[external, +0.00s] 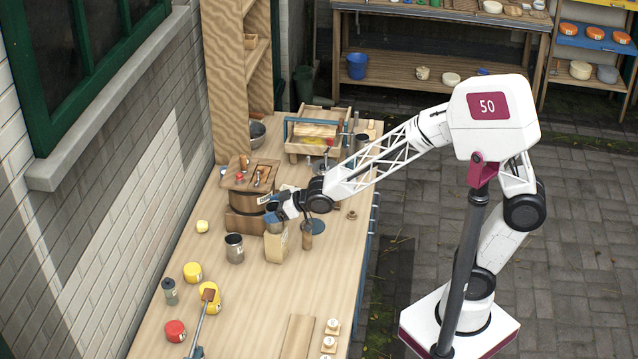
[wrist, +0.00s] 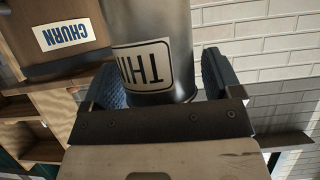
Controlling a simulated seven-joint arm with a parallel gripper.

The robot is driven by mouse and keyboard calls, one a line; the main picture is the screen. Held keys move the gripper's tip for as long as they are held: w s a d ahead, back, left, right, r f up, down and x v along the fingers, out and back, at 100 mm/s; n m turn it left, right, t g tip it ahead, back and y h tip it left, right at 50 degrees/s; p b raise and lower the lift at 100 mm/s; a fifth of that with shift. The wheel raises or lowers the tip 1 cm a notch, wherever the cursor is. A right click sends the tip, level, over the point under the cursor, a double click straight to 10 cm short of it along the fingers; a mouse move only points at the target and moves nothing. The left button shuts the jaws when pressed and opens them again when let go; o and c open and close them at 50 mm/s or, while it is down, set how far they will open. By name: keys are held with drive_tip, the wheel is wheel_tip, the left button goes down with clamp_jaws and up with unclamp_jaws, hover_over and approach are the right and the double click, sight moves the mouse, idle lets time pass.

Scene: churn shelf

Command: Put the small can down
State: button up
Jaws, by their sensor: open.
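A grey metal can (wrist: 155,18) with a white label reading "THI" stands between the two blue fingers of my gripper (wrist: 163,76) in the wrist view. The fingers are open around it; whether either one touches it is hard to tell. In the external view my gripper (external: 284,208) is at the front right of the wooden churn (external: 243,222), with the grey can (external: 273,218) at its fingers. The can appears directly over a tan block or carton (external: 275,246); I cannot tell if it rests on it. The churn's label (wrist: 61,34) shows in the wrist view.
Another grey can (external: 234,250) stands left of the tan block. A wooden-handled tool (external: 307,236) is just right. Yellow (external: 193,272) and red (external: 175,331) pots and a long-handled tool lie nearer the front. A wooden crate (external: 316,130) stands behind.

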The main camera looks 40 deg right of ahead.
drive_tip(key=shift+d+r, duration=0.1)
drive_tip(key=shift+r, duration=0.1)
drive_tip(key=shift+s+d+r, duration=0.3)
drive_tip(key=shift+s, duration=0.05)
drive_tip(key=v, duration=1)
drive_tip(key=shift+s+d+r, duration=0.2)
drive_tip(key=shift+s+d, duration=0.05)
drive_tip(key=shift+s, duration=0.05)
idle(0.5)
drive_tip(key=d+m+g+h, duration=0.1)
drive_tip(key=d+m+h, duration=0.5)
drive_tip(key=d, duration=1.7)
drive_tip(key=s+d+m+g+h, duration=0.3)
drive_tip(key=s+d+g, duration=0.2)
drive_tip(key=s+d, duration=0.8)
drive_tip(key=d, duration=0.2)
drive_tip(key=shift+s+d+r, duration=0.25)
drive_tip(key=shift+s+d, duration=0.1)
drive_tip(key=shift+s, duration=0.05)
